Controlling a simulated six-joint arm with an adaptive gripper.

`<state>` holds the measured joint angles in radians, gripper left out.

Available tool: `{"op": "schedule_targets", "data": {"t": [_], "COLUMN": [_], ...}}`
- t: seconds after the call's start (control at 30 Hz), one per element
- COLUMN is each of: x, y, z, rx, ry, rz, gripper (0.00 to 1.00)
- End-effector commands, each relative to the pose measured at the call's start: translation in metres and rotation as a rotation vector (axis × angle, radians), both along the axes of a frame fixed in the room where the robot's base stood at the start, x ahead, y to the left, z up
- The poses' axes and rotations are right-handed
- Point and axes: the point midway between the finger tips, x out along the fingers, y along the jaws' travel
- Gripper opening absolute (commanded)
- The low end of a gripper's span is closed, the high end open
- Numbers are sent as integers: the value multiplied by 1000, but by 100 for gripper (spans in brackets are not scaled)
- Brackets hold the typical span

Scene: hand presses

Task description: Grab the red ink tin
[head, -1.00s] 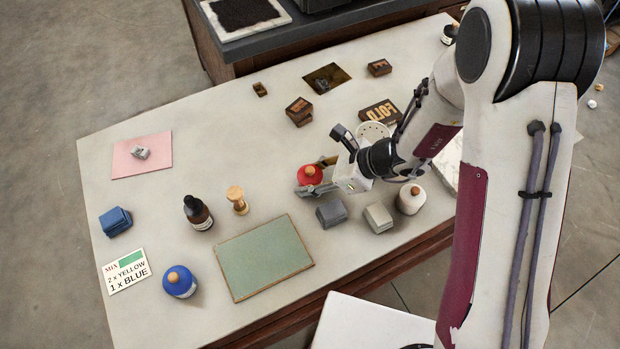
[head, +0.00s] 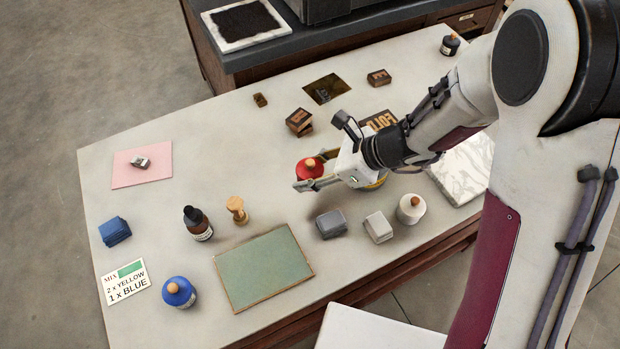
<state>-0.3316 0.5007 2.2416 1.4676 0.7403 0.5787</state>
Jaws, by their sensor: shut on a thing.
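The red ink tin (head: 309,168) has a red lid with a wooden knob. It is at the middle of the white table (head: 130,205), between the jaws of my gripper (head: 312,172). My gripper reaches in from the right and is shut on the tin, with one finger in front of it and part of the other showing behind. The tin's lower side is hidden by the near finger. I cannot tell whether the tin touches the table.
A grey block (head: 331,224), a lighter block (head: 378,227) and a white tin (head: 411,208) stand in front. Type blocks (head: 299,122) lie behind.

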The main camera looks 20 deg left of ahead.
Motion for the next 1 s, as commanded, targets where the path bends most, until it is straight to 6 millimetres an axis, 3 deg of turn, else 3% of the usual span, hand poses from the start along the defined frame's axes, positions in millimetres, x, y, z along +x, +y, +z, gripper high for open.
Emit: {"op": "schedule_targets", "data": {"t": [0.2,0.4,1.0], "x": [1,0,0], "y": [0,0,0], "z": [22,32,33], "rx": [2,1,1], "ry": [-4,-1,-1], "rz": [1,0,-1], "gripper": [8,8,8]}}
